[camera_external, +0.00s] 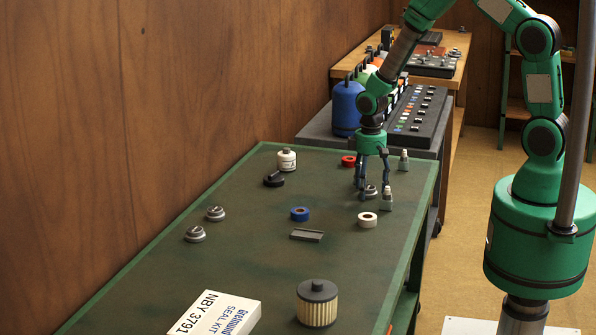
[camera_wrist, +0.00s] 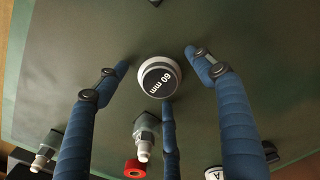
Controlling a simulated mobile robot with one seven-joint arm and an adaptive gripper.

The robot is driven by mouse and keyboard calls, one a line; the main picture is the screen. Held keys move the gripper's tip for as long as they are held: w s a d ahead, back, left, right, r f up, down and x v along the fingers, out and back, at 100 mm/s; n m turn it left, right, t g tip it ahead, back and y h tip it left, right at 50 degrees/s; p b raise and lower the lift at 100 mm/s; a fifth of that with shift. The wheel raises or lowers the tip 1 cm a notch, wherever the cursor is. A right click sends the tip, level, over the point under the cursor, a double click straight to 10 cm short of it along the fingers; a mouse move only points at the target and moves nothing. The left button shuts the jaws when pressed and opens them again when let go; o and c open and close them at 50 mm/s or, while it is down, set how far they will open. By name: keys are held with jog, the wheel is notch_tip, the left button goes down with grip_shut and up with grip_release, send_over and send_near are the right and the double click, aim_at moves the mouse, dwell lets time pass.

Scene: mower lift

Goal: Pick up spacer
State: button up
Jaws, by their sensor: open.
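A round piece with a pale grey rim and a dark top marked "60 mm" (camera_wrist: 159,77), apparently the spacer, lies on the green table between my fingers in the wrist view. My gripper (camera_external: 373,200) points down over the far right part of the table. Its blue fingers (camera_wrist: 158,72) are open and spread around the round piece, with gaps at the left and right sides. The third finger is close to its near edge; contact cannot be told.
Two grey round pieces (camera_external: 215,213) (camera_external: 195,233) lie at the left. The table's middle also holds a blue ring (camera_external: 300,214) and a grey bracket (camera_external: 306,235).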

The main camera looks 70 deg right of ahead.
aim_at(368, 187)
jog(key=c, duration=1.4)
jog(key=shift+r, duration=0.1)
jog(key=shift+r+p, duration=1.05)
jog(key=shift+r, duration=3.9)
